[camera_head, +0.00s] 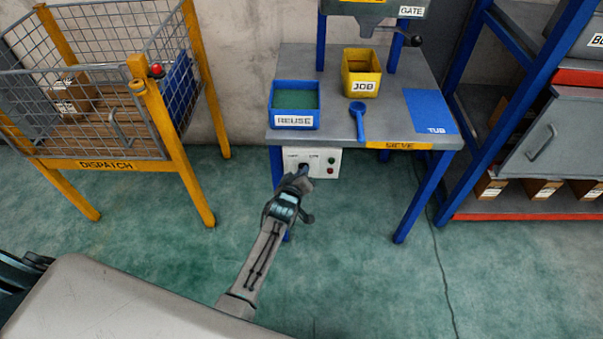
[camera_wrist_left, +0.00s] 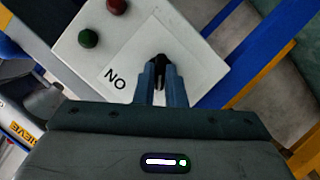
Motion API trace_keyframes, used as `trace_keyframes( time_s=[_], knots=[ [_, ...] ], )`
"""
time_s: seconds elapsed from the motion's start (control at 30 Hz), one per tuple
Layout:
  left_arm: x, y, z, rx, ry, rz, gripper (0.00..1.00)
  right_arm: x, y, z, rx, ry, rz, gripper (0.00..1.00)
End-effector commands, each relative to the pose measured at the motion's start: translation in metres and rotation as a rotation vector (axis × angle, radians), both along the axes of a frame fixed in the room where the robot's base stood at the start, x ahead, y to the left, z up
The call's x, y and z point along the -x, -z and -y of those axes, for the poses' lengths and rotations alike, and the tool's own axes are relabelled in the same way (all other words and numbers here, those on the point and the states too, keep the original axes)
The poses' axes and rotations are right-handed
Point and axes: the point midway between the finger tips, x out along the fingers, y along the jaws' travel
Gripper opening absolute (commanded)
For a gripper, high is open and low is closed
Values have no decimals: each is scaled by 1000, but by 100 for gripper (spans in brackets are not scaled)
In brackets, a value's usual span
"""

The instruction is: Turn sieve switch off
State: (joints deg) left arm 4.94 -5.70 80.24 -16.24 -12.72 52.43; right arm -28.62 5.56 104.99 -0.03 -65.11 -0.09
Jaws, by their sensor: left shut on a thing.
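The sieve switch is on a white control box (camera_head: 325,162) fixed under the front edge of the sieve table. The box also shows in the left wrist view (camera_wrist_left: 112,42), tilted, with a green button (camera_wrist_left: 88,38), a red button (camera_wrist_left: 117,6) and a label that reads ON upside down. My left gripper (camera_head: 303,169) is at the left part of the box front. In the left wrist view, its fingers (camera_wrist_left: 160,75) are closed around a small dark switch knob (camera_wrist_left: 159,62), which they mostly hide. I cannot tell which way the switch points. My right gripper is out of view.
On the sieve table (camera_head: 390,125) are a blue REUSE bin (camera_head: 295,121), a yellow JOB bin (camera_head: 361,73), a blue scoop (camera_head: 358,118) and a blue TUB mat (camera_head: 428,108). The DISPATCH cage (camera_head: 110,164) stands left, a blue rack (camera_head: 478,150) right. The floor between is clear.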

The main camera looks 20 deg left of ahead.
Motion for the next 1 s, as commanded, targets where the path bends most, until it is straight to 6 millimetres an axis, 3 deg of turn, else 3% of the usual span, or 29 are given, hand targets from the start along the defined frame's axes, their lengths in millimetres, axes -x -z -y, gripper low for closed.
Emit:
trace_keyframes(
  time_s=[0.17, 0.2, 0.3, 0.73, 0.87, 1.0],
  knots=[
    [-1, -1, 0, -3, 1, 3, 0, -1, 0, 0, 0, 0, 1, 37],
    [-1, -1, 0, -3, 1, 3, 14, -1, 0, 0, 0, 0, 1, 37],
    [-1, -1, 0, -3, 1, 3, 32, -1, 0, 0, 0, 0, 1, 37],
    [3, -1, 0, -2, 0, 1, 32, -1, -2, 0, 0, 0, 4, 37],
    [17, -5, 0, 1, 0, 0, 32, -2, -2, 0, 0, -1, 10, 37],
    [44, -13, 1, 1, 0, -1, 32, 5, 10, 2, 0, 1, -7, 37]
  ],
)
